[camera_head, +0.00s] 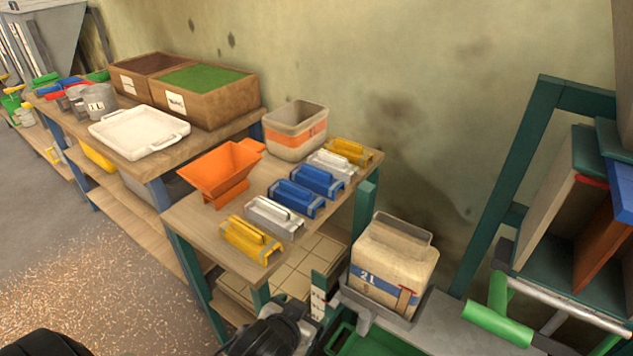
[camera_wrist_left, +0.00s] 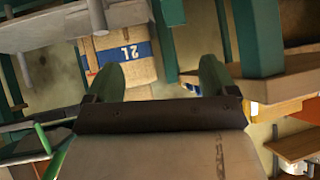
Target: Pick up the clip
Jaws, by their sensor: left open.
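I cannot tell for sure which thing is the clip. Several block-like pieces with handles lie in a row on the wooden table (camera_head: 190,215): a yellow one (camera_head: 250,240), white and blue ones (camera_head: 297,198), and another yellow one (camera_head: 350,151) at the far end. My left gripper (camera_wrist_left: 163,82) shows two green fingers apart with nothing between them in the left wrist view. Beyond them is a cream container marked 2L (camera_wrist_left: 122,55), also in the head view (camera_head: 390,268). In the head view only a dark part of my arm shows clearly at the bottom. My right gripper is not in view.
An orange hopper (camera_head: 220,167) and a cream bin with an orange band (camera_head: 296,130) stand on the table. A white tray (camera_head: 137,132) lies on the farther bench. A green frame (camera_head: 525,160) with leaning boards stands at right. The floor at left is open, with scattered grains.

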